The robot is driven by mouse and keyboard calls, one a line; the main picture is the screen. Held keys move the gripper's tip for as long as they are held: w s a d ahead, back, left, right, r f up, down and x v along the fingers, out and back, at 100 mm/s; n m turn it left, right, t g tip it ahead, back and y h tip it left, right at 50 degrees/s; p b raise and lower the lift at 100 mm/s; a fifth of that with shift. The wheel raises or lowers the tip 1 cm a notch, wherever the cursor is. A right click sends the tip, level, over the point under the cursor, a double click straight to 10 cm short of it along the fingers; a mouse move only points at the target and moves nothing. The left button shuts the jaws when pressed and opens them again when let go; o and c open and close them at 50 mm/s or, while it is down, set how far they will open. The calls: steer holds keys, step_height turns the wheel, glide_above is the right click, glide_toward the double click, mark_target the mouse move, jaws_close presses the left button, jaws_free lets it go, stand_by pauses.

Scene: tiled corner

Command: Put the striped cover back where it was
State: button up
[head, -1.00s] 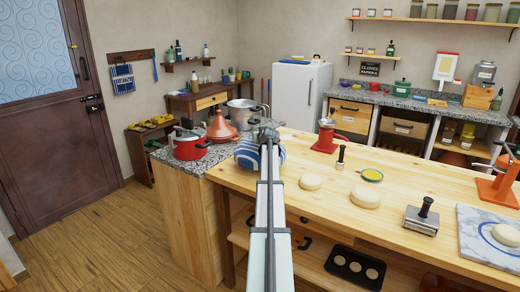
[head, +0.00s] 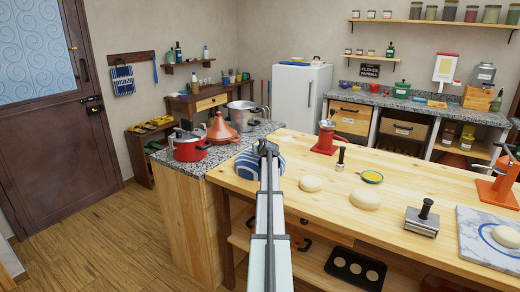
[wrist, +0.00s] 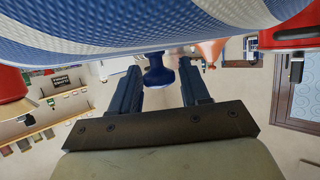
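The striped cover (head: 244,165) is a blue-and-white dome on the wooden worktop, beside its granite end. My arm hides part of it in the head view. In the wrist view its striped surface (wrist: 130,28) fills the top, and its blue knob (wrist: 158,76) shows near my fingertips. My gripper (head: 267,149) is at the cover. In the wrist view my gripper (wrist: 159,67) is open, with a finger on each side of the knob and gaps visible between. What lies under the cover is hidden.
A red pot (head: 188,148), a terracotta tagine (head: 221,130) and a metal pot (head: 241,115) stand on the granite behind and left. A red press (head: 326,138), a small stamp (head: 340,160) and pale dough rounds (head: 310,184) are to the right. Bare worktop lies between.

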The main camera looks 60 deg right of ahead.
steer(key=shift+o, duration=1.3)
steer(key=shift+r, duration=0.15)
steer(key=v, duration=1.2)
steer(key=shift+w, duration=0.1)
